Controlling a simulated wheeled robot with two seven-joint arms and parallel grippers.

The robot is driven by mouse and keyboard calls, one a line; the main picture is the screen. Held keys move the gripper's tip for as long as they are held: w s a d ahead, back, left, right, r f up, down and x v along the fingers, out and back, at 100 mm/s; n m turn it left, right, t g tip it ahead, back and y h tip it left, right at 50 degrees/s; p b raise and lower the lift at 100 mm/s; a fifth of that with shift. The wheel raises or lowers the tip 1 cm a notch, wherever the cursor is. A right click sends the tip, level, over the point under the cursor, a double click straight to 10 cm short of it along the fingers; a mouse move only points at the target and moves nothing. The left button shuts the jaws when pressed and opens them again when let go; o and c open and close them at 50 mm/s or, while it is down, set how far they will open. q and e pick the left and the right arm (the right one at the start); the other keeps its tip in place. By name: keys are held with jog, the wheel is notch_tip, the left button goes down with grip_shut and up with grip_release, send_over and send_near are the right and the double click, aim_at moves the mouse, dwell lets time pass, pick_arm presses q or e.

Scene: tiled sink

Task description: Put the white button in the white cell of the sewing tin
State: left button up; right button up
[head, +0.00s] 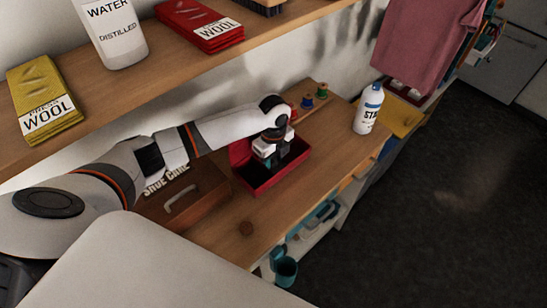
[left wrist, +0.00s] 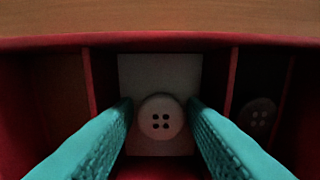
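The red sewing tin (head: 245,172) stands open on the wooden worktop, its inside divided into cells. My left gripper (head: 268,160) points down into it. In the left wrist view, the white button (left wrist: 160,117) lies face up over the white cell (left wrist: 160,75), between my teal fingertips (left wrist: 160,105). The fingers are parted, with a thin gap seeming to show on each side of the button. A dark button (left wrist: 257,115) lies in the dark cell to the right. The cell to the left has a brown floor. My right gripper is not in view.
A brown shoe care box (head: 185,205) stands left of the tin. Several thread spools (head: 308,101) are behind it, and a white bottle (head: 368,110) stands to the right. A shelf (head: 190,75) runs above. The worktop in front of the tin is mostly clear.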

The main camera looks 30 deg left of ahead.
aim_at(274, 162)
pick_arm(q)
jog(key=shift+r, duration=0.1)
jog(key=shift+r, duration=0.25)
notch_tip(274, 162, up, 12)
jog(key=b, duration=0.1)
jog(key=shift+f+b, duration=0.15)
jog(key=shift+b, duration=0.15)
